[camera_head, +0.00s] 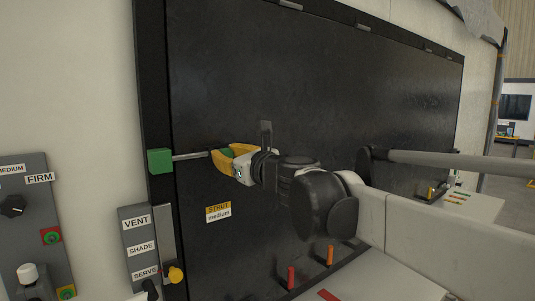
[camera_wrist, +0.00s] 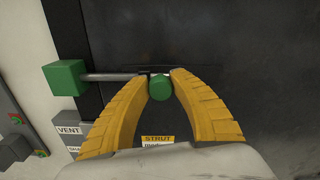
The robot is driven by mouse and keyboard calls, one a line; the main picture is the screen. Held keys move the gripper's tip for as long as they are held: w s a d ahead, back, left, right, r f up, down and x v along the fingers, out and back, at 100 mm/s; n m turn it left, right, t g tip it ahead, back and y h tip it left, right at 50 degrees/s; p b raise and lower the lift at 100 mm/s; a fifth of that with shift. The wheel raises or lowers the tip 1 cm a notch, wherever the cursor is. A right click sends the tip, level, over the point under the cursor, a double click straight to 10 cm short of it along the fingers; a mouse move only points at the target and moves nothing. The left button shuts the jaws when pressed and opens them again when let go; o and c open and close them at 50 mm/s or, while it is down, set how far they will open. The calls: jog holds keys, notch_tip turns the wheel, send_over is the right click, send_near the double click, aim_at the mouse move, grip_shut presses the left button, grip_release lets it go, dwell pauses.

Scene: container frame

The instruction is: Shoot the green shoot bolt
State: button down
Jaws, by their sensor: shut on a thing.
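The green shoot bolt has a grey rod (camera_head: 190,156) that runs level across the edge of a dark panel. Its left end meets a green block (camera_head: 160,161) on the frame, which also shows in the wrist view (camera_wrist: 65,77). A round green knob (camera_wrist: 160,88) sits at the rod's right end. My gripper (camera_head: 222,157) has yellow fingers that stand on either side of the knob, with the fingertips (camera_wrist: 161,73) close around the rod just beyond it. In the head view the fingers partly hide the knob.
A strut label (camera_head: 218,212) is on the panel (camera_head: 330,80) below. A grey plate with vent, shade and serve labels (camera_head: 137,223) and a yellow knob (camera_head: 175,274) stand at lower left. A control box (camera_head: 30,235) is further left. Red (camera_head: 291,277) and orange (camera_head: 330,255) pegs stand below my arm.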

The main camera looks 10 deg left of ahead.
jog(key=c, duration=1.5)
grip_release()
jog(key=shift+a, duration=0.1)
jog(key=o, duration=0.4)
jog(key=shift+s+a, duration=0.1)
jog(key=shift+s, duration=0.05)
jog(key=shift+s+a, duration=0.1)
jog(key=shift+a, duration=0.05)
jog(key=shift+d, duration=0.3)
jog(key=v, duration=1.1)
jog(key=shift+s+d, duration=0.25)
